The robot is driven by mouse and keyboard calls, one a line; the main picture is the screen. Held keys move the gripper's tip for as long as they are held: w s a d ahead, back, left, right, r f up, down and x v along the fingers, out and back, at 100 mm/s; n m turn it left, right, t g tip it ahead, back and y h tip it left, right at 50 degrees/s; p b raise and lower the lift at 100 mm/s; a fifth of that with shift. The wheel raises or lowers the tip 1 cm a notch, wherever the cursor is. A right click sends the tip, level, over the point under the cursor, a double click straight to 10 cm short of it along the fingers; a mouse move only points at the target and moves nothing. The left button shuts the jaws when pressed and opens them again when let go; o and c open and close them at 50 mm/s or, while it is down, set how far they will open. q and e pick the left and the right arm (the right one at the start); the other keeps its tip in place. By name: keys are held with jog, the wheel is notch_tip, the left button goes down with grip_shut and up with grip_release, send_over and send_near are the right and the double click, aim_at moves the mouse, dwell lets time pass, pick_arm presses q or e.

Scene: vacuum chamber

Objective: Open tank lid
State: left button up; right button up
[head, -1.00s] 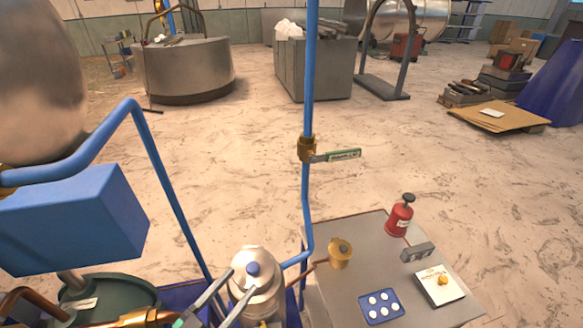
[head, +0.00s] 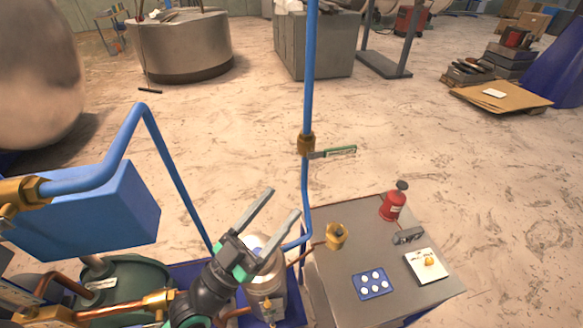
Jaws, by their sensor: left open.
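The tank (head: 268,290) is a small silver metal vessel at the bottom middle of the head view. Its rounded top is largely hidden behind my left gripper, so I cannot make out the lid. My left gripper (head: 272,203) is open and empty. Its two grey fingers point up and to the right, in front of and above the tank in the picture. I cannot tell whether it touches the tank. My right gripper is not in view.
A blue pipe with a brass valve (head: 306,144) and green-handled lever rises beside the tank. A grey table (head: 334,281) at right holds a red bottle (head: 393,204), a brass fitting (head: 336,236), a blue dotted tray (head: 373,284) and a white card. A blue box (head: 85,215) stands left.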

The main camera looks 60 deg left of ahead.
pick_arm(q)
notch_tip(320, 180, up, 8)
jog(key=w+d+m+t+h+p, duration=0.1)
jog(key=w+d+t+p, duration=0.1)
jog(key=shift+r, duration=0.25)
jog(key=shift+d, duration=0.1)
